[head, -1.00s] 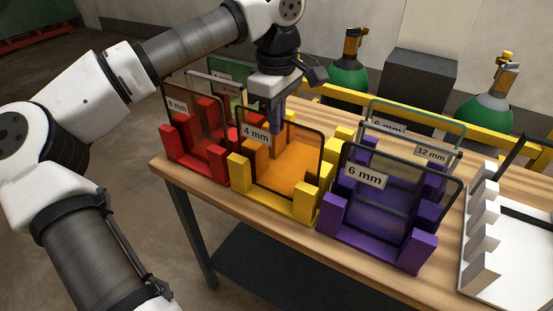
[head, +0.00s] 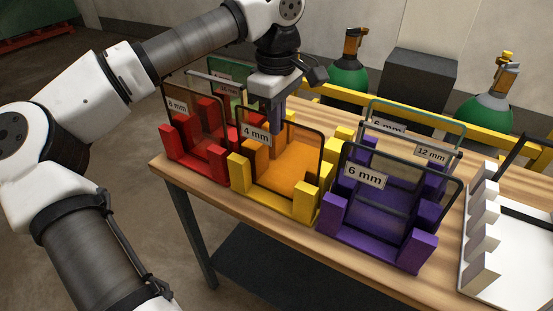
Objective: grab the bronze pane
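A tinted pane labelled 4 mm (head: 300,160) stands upright in the yellow rack (head: 262,206); its glass looks amber-brown. My gripper (head: 275,128) points down at this pane's top edge, right of its label. The fingers partly overlap behind the glass, and whether they grip the edge cannot be told. A brownish pane labelled 8 mm (head: 205,116) stands in the red rack (head: 203,168) on the left. Which of these is the bronze pane is not certain.
The racks stand close together on a wooden table (head: 350,284). Behind are a greenish pane (head: 228,98), a pane labelled 12 mm (head: 432,154) and another clear pane. A white rack (head: 480,240) stands at the right. Green gas cylinders (head: 349,77) and a yellow rail (head: 507,118) are behind.

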